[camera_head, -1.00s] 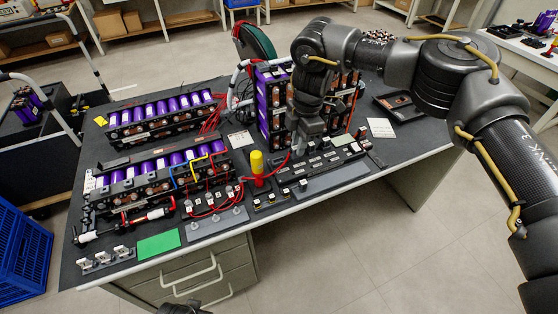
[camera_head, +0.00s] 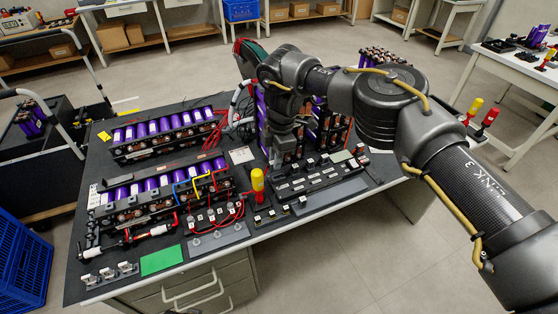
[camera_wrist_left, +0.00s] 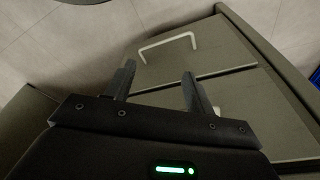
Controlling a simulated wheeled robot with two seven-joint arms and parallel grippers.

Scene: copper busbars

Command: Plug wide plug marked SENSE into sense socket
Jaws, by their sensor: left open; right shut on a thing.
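My right gripper (camera_head: 275,164) points down over the bench, just right of the upright yellow handle and behind the left end of a black socket strip (camera_head: 318,179). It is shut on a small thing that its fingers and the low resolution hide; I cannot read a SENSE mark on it. The strip carries several small labelled modules, too small to tell which is the sense socket. My left gripper (camera_wrist_left: 157,78) is open and empty in the left wrist view, in front of the bench drawers (camera_wrist_left: 205,65).
The yellow handle (camera_head: 258,181) stands close to my right gripper. Purple cell packs (camera_head: 165,130) fill the left and back of the bench, with red wires between. A green mat (camera_head: 161,260) and several metal clips (camera_head: 110,273) lie at the front left edge.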

